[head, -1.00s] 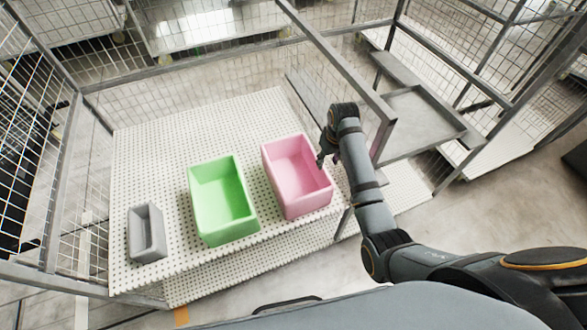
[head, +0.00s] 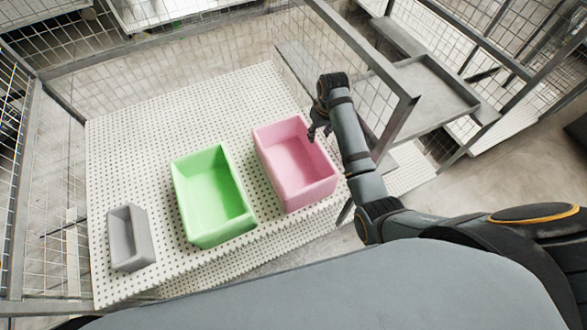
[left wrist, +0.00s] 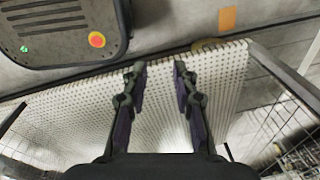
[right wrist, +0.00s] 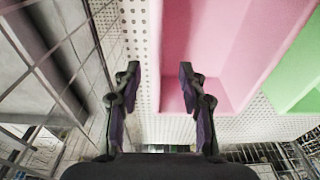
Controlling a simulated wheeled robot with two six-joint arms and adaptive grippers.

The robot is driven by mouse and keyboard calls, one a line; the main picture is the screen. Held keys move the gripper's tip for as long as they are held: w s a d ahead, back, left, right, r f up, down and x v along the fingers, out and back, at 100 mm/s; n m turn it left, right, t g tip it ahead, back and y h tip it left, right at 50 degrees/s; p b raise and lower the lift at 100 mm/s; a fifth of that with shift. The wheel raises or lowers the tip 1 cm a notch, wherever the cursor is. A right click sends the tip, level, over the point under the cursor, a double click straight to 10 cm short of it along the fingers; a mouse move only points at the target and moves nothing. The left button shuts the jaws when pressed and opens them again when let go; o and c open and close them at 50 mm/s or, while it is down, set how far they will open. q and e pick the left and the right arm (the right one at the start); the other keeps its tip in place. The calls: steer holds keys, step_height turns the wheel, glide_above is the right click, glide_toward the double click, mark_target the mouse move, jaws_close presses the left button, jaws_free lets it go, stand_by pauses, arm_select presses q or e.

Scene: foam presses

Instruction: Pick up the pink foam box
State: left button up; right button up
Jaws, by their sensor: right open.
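The pink foam box (head: 292,170) is an open-topped box standing upright on a white perforated table (head: 215,115). It also shows in the right wrist view (right wrist: 215,50). My right gripper (head: 318,131) is open and empty, by the far part of the box's right wall in the head view. In the right wrist view its fingertips (right wrist: 160,75) are apart, and one box wall shows between them in the picture. I cannot tell whether they touch it. My left gripper (left wrist: 160,72) is open and empty; the perforated table shows beyond it. It is out of the head view.
A green box (head: 212,195) stands left of the pink one, with a narrow gap. A small grey box (head: 131,238) is farther left. A metal frame post (head: 397,133) stands close to the right of my right arm. The table behind the boxes is clear.

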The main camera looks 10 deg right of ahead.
mark_target(315, 152)
steer(key=f+b, duration=0.1)
steer(key=f, duration=0.1)
steer(key=w+f+b, duration=0.1)
steer(key=f, duration=0.1)
steer(key=shift+s+r, duration=0.15)
steer(key=shift+f, duration=0.2)
steer(key=f, duration=0.4)
steer(key=shift+w+f, duration=0.3)
steer(key=shift+f, duration=0.3)
steer(key=f, duration=0.4)
steer(key=shift+w+f+p, duration=0.3)
steer(key=shift+f+p, duration=0.05)
steer(key=shift+p, duration=0.05)
arm_select(q)
steer(key=shift+w+f, duration=0.4)
steer(key=shift+f, duration=0.25)
steer(key=shift+w+f, duration=0.35)
steer(key=shift+f, duration=0.25)
arm_select(e)
jaws_close()
